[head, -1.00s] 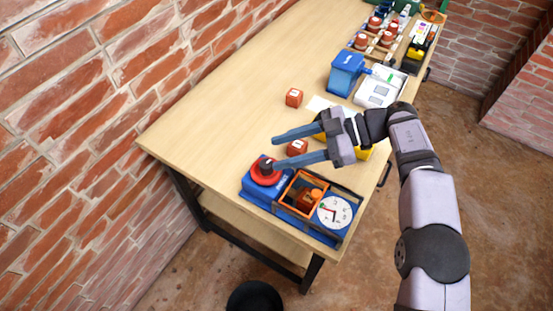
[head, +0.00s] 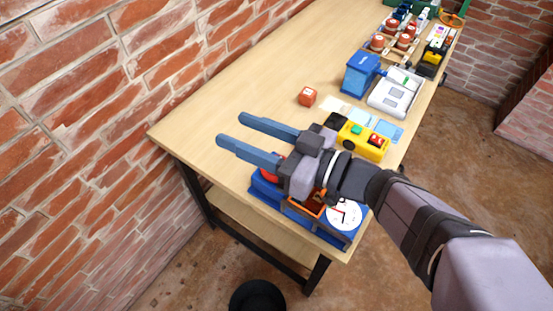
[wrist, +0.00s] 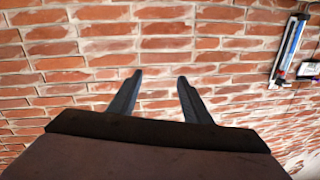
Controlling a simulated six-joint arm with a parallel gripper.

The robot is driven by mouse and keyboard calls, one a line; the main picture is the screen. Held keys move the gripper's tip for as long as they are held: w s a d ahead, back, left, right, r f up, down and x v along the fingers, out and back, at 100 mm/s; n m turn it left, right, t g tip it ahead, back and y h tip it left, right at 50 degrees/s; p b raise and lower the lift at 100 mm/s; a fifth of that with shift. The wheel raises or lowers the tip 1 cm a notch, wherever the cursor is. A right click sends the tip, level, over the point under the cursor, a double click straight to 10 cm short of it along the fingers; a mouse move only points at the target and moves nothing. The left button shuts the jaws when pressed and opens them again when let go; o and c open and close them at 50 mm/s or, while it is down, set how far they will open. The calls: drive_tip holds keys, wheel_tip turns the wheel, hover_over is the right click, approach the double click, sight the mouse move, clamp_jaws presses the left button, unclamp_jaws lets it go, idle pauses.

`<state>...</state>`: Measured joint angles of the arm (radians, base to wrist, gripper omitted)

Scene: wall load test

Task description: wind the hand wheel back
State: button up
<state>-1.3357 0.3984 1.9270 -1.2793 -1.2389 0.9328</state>
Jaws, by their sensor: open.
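The red hand wheel (head: 268,174) sits on the left end of the blue test rig (head: 262,190) near the table's front edge. Only a sliver of the wheel shows, since my gripper covers most of it in the head view. An orange frame (head: 305,209) and a white dial (head: 344,213) with a red and a black hand are on the same rig. My gripper (head: 229,129) is open and empty, its fingers pointing left over the bare tabletop, past the wheel.
The left part of the tabletop is clear. A black bucket (head: 257,297) is on the floor.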

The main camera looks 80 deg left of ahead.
drive_tip(key=w+f+m+t, duration=0.1)
drive_tip(key=w+f+t, duration=0.3)
drive_tip(key=f, duration=0.3)
drive_tip(key=w+f+m+t+y, duration=0.1)
drive_tip(key=w+f+t, duration=0.3)
drive_tip(key=f, duration=0.4)
drive_tip(key=shift+w+d+f+m+t, duration=0.15)
drive_tip(key=shift+w+d+m+t, duration=0.15)
drive_tip(key=shift+w+m, duration=0.4)
drive_tip(key=shift+s+a, duration=0.15)
drive_tip(key=shift+p+x, duration=0.35)
drive_tip(key=shift+x, duration=3.25)
drive_tip(key=c, duration=1)
